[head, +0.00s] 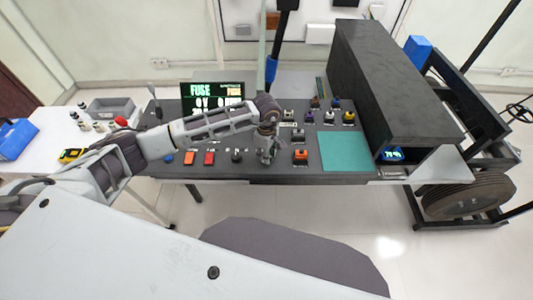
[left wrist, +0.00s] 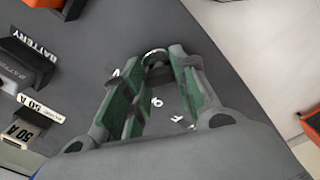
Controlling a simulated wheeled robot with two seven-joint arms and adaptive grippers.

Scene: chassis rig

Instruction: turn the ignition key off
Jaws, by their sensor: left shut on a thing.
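My left gripper (head: 267,152) reaches over the dark control panel (head: 340,130) from the left, pointing down at its front middle part. In the left wrist view its two green-padded fingers (left wrist: 158,75) are shut on the ignition key (left wrist: 155,55). Only a rounded grey top of the key shows between the fingertips; the fingers hide the rest. White letters on the panel show around it, partly covered, so I cannot read the key's position. In the head view my gripper hides the key. My right gripper is not in view.
A display (head: 212,94) reading FUSE and 0 V stands behind my left arm. Red and orange switches (head: 209,158) and an orange-based knob (head: 300,156) flank the gripper. A teal mat (head: 345,150) lies to the right. A white side table (head: 60,125) holds small parts.

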